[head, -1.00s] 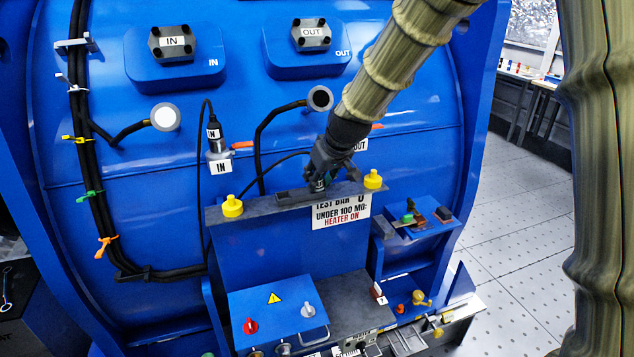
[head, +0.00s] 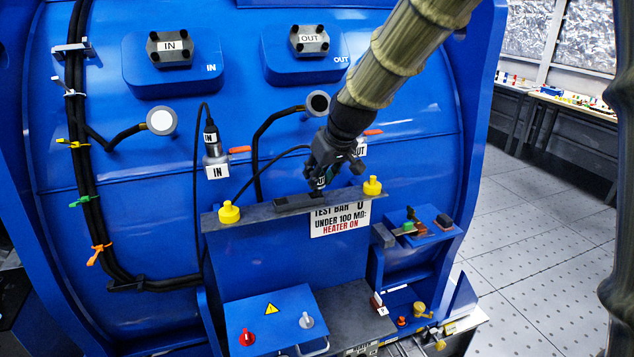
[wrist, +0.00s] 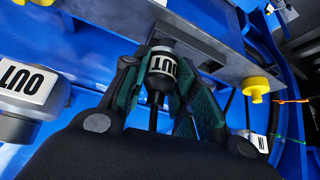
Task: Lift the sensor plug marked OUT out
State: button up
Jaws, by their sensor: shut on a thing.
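The sensor plug marked OUT (wrist: 161,68) is a dark cylinder with a white OUT label and a black cable. My gripper (wrist: 165,85) is shut on it, with green-padded fingers on either side. In the head view, my gripper (head: 322,182) is just above the grey test bar (head: 262,210), and the plug's small label (head: 320,183) shows between the fingers. The fingers hide the plug's lower end; I cannot tell whether it is clear of the bar. The IN plug (head: 211,138) is upright in its fitting on the blue tank, to the left.
Yellow caps stand at the bar's left end (head: 229,212) and right end (head: 372,186). A blue box with knobs (head: 270,318) is below. A black cable arcs left of my gripper. A blue side tray (head: 425,232) is at right. Open floor (head: 540,250) lies beyond.

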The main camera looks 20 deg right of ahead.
jog(key=s+r+p, duration=0.1)
jog(key=s+p, duration=0.4)
jog(key=s, duration=0.9)
jog(key=shift+d+r, duration=0.25)
